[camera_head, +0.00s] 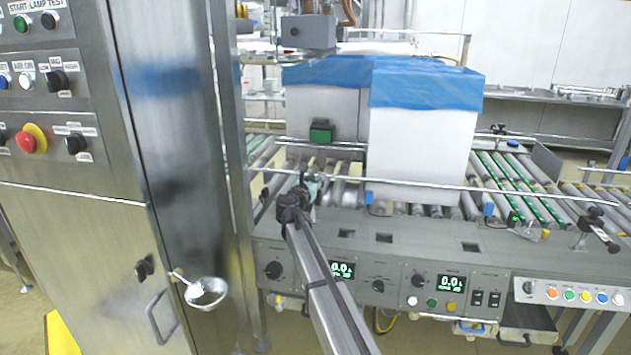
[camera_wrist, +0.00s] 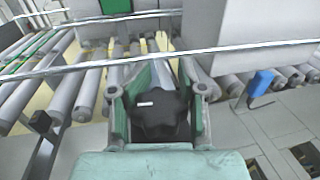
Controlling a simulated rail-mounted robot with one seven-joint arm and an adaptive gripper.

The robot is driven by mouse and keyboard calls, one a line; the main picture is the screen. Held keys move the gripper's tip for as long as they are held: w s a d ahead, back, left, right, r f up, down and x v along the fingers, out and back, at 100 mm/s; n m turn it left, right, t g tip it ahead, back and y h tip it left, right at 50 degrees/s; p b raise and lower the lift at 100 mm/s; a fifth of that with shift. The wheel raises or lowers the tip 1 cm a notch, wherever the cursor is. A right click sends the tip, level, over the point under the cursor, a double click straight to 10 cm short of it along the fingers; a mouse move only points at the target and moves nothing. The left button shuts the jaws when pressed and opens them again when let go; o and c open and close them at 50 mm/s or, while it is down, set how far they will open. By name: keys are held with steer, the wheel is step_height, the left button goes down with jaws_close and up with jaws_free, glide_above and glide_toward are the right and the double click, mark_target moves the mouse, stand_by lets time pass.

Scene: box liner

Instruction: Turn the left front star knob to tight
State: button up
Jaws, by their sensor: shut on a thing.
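The left front star knob (camera_wrist: 160,112) is black with rounded lobes and shows a small white mark on its face in the wrist view. My gripper (camera_wrist: 161,95) is shut on it, with one green-edged finger on each side. In the head view my gripper (camera_head: 309,187) is at the front side of the roller conveyor, left of the nearer white box. There the knob is mostly hidden by my arm and gripper, and its tightness cannot be told.
Two white boxes with blue liners, one nearer (camera_head: 420,150) and one behind it (camera_head: 318,110), stand on the conveyor. A metal guide rail (camera_wrist: 240,47) runs just beyond the knob. The control panel (camera_head: 400,265) lies below, and a steel cabinet (camera_head: 100,230) stands at left.

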steer(key=shift+s+d+f+m+g+h, duration=0.1)
steer(key=shift+s+f+m+g+h, duration=0.2)
steer(key=shift+m+h, duration=0.4)
steer(key=shift+s+r+m+g+h, duration=0.1)
steer(key=shift+m+g+h, duration=0.3)
steer(key=shift+h, duration=0.5)
stand_by(0.9)
steer(key=o, duration=0.9)
steer(key=shift+w+r, duration=0.1)
steer(key=v, duration=1.2)
